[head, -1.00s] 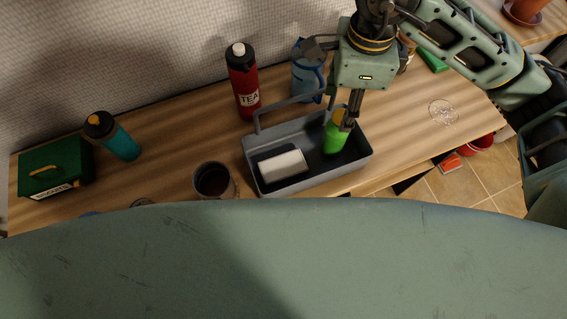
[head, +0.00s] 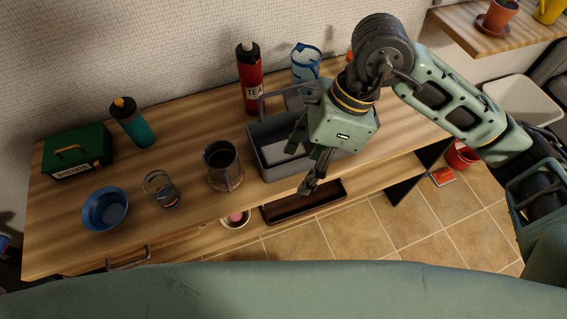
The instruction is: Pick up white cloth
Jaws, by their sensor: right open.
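A white block-like thing, probably the folded white cloth (head: 284,151), lies in the left part of the grey caddy (head: 262,170) on the wooden counter. My right gripper (head: 300,170) is open and empty. It hangs over the front of the caddy, just right of the white cloth, with its fingers pointing down and toward the front. The gripper hides the cloth's right end and much of the caddy's right part. Whether the fingers touch anything cannot be told. My left gripper is not in view.
A dark mug (head: 223,168), a glass (head: 161,190) and a blue bowl (head: 106,209) stand left of the caddy. A red tea bottle (head: 249,80) and a blue jug (head: 305,66) stand behind it. A dark tray (head: 305,202) lies below the counter's front edge.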

